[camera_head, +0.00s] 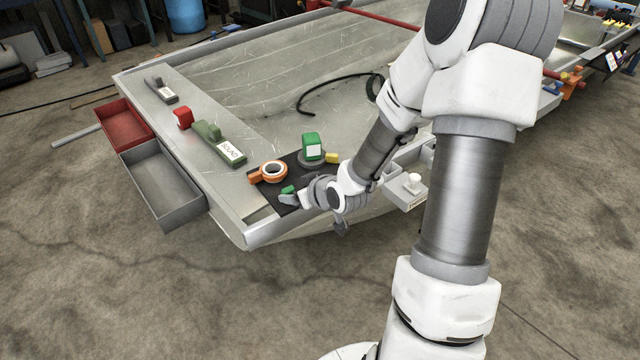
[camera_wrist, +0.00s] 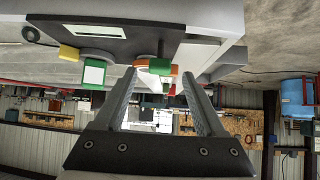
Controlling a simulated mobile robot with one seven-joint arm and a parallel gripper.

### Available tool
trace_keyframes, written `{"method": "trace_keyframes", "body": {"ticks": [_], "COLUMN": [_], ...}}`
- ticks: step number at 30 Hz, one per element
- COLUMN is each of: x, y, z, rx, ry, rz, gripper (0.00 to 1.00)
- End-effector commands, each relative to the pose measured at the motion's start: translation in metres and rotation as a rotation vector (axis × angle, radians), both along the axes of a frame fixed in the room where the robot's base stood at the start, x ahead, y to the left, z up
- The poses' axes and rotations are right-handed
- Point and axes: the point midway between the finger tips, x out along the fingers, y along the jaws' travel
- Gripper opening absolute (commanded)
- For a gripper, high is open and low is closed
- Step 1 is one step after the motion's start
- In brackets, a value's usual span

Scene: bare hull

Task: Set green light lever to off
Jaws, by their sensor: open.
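A dark panel (camera_head: 263,191) sits at the near corner of the metal hull. A small green piece (camera_head: 288,189), possibly the green light lever, shows right at my gripper (camera_head: 287,197). In the wrist view, the green piece (camera_wrist: 160,66) appears between the tips of my gripper (camera_wrist: 159,77), with orange parts beside it. The fingers are apart, and I cannot tell whether either touches it. An orange ring with a white centre (camera_head: 273,172) is on the panel just behind. My gripper hides part of the panel, and the lever's setting cannot be made out.
A green block (camera_head: 312,146) on a grey round base with a yellow tip (camera_head: 332,158) stands behind my gripper. A green labelled handle (camera_head: 219,143) and a red block (camera_head: 182,118) lie along the hull's edge. Red (camera_head: 124,118) and grey (camera_head: 162,184) open trays hang at its left side.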

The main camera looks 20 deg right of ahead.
Motion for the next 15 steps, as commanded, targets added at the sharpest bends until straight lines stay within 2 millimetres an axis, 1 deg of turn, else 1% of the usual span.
{"method": "trace_keyframes", "body": {"ticks": [1, 9, 15], "x": [-0.008, -0.042, -0.050], "y": [-0.002, -0.009, -0.010], "z": [0.013, 0.041, 0.047], "rx": [-0.001, 0.000, 0.004], "ry": [0.002, 0.002, 0.003], "rz": [-0.001, -0.001, 0.001], "gripper": [0.72, 0.72, 0.72]}}
